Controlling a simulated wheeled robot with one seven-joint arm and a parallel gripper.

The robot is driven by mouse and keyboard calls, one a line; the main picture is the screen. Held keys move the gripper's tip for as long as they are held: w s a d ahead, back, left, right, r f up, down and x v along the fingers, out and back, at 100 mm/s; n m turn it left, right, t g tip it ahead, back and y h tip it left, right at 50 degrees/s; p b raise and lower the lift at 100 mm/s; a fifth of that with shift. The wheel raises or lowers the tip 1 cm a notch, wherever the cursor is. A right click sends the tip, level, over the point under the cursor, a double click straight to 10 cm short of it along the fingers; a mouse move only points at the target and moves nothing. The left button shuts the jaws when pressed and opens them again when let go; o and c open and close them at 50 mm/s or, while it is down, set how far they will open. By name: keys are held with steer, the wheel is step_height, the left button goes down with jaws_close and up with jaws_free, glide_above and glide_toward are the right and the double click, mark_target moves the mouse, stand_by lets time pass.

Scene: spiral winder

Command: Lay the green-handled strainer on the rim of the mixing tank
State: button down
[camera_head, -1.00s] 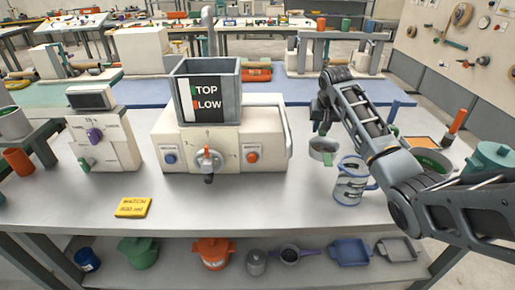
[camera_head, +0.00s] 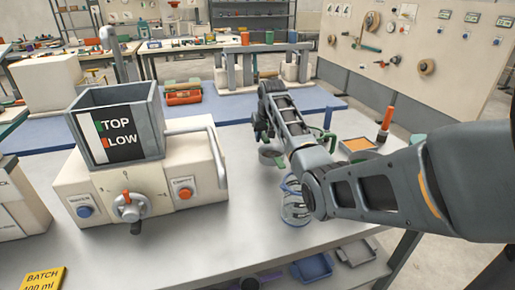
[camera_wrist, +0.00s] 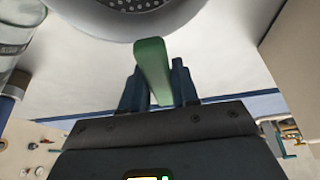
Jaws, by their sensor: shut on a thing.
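The green-handled strainer shows in the head view as a grey round bowl (camera_head: 270,156) beyond the jug, partly hidden by my arm. In the wrist view its perforated bowl (camera_wrist: 150,10) is at the top edge, and its green handle (camera_wrist: 152,70) runs between my fingers. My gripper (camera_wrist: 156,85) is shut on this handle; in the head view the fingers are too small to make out. The mixing tank (camera_head: 122,140) appears to be the grey, open, square box marked TOP and LOW. It stands upright on the cream machine, well left of my gripper, with its rim clear.
The cream machine (camera_head: 195,205) has a handle rail (camera_head: 210,150) on its right side, between tank and strainer.

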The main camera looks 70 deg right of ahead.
mark_target(263, 146)
steer(key=shift+f, duration=2.45)
steer(key=shift+f, duration=0.2)
steer(key=c, duration=0.8)
jaws_free()
steer(key=shift+c, duration=0.2)
steer(key=shift+r, duration=0.1)
